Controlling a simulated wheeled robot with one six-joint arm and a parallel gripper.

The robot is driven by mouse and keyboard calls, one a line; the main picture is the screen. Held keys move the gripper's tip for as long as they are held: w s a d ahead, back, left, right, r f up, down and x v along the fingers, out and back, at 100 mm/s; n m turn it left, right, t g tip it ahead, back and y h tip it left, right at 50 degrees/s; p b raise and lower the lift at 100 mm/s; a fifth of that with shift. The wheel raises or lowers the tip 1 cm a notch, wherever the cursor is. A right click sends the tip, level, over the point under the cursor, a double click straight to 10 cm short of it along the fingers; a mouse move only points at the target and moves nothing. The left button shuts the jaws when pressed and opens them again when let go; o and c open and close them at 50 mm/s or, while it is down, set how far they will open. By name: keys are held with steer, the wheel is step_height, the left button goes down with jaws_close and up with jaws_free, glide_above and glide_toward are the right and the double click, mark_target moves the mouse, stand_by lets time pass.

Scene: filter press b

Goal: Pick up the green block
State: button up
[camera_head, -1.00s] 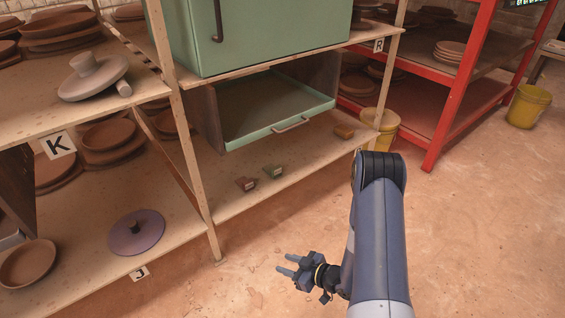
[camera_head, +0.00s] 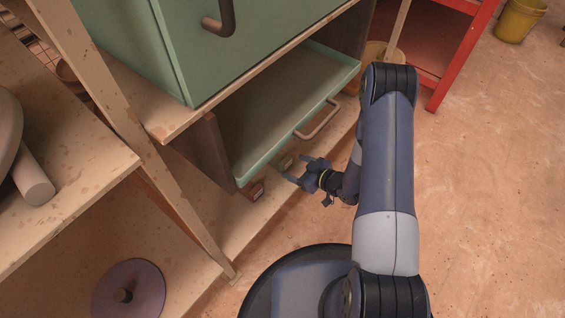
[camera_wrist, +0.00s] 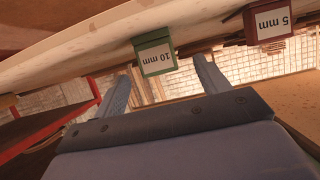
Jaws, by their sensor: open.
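The green block (camera_head: 285,161) sits on the low shelf under the open green drawer, partly behind my gripper in the head view. In the wrist view, which is upside down, the green block (camera_wrist: 154,53) carries a white "10 mm" label. My gripper (camera_head: 296,168) is open and empty at the shelf's front edge, its fingers pointing at the block. In the wrist view the block appears between the two fingertips (camera_wrist: 161,72), seemingly just beyond them. A red block (camera_head: 256,190) labelled "5 mm" in the wrist view (camera_wrist: 269,22) sits beside it.
The open green drawer (camera_head: 285,105) with its handle (camera_head: 318,118) overhangs the shelf close above my gripper. A wooden post (camera_head: 190,200) stands left of the blocks. A purple disc (camera_head: 135,289) lies on the shelf at lower left.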

mark_target(288, 163)
steer(key=b+x, duration=0.2)
steer(key=x, duration=0.3)
steer(key=shift+w+a, duration=0.1)
steer(key=shift+w, duration=0.15)
steer(key=c, duration=1.1)
